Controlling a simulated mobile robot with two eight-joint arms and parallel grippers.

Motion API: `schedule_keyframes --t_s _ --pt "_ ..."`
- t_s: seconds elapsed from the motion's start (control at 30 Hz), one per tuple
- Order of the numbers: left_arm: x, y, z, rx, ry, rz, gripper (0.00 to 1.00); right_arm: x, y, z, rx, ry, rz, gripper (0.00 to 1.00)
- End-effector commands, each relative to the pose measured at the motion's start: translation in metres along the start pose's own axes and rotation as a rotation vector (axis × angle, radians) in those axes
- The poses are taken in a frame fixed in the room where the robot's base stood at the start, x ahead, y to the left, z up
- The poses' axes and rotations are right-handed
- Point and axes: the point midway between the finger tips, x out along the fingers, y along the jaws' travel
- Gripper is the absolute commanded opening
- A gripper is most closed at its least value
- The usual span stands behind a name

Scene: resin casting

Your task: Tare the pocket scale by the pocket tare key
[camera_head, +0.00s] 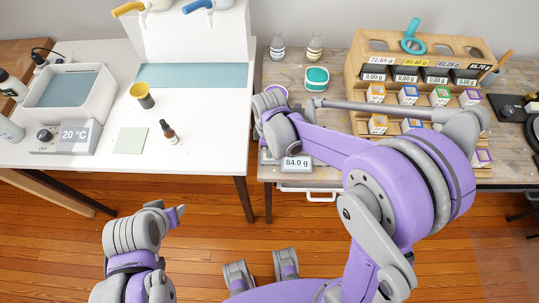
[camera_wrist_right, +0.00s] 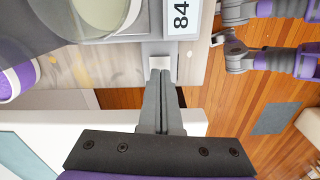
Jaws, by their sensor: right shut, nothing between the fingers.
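The pocket scale stands near the front edge of the wooden bench; its display (camera_head: 297,163) reads 84.0 g. In the right wrist view the display (camera_wrist_right: 181,17) shows only "84", cut off by the frame. My right gripper (camera_wrist_right: 160,72) is shut and empty, its fingertips at a small pale key (camera_wrist_right: 158,62) on the scale's edge beside the display. I cannot tell whether they touch it. In the head view my right wrist hides part of the scale. My left gripper (camera_head: 177,214) is over the floor, away from the benches; its opening is unclear.
A round container (camera_wrist_right: 97,14) stands by the scale's display. A teal-topped cup (camera_head: 316,77) and two bottles (camera_head: 278,47) stand farther back. A wooden rack (camera_head: 360,62) with several small boxes is to the right. The white table (camera_head: 205,150) is left, across a narrow gap.

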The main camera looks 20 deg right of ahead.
Motion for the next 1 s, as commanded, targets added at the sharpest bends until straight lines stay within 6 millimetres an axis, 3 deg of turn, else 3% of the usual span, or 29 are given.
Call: schedule_keyframes --t_s 0.67,1.0 --pt "0.008 0.0 0.006 0.0 -0.004 0.0 0.5 0.011 0.0 0.0 0.0 0.0 0.0 0.0" --pt "-0.008 0.0 -0.006 0.0 0.005 0.0 0.5 -0.016 0.001 0.0 0.0 0.001 0.001 0.0"
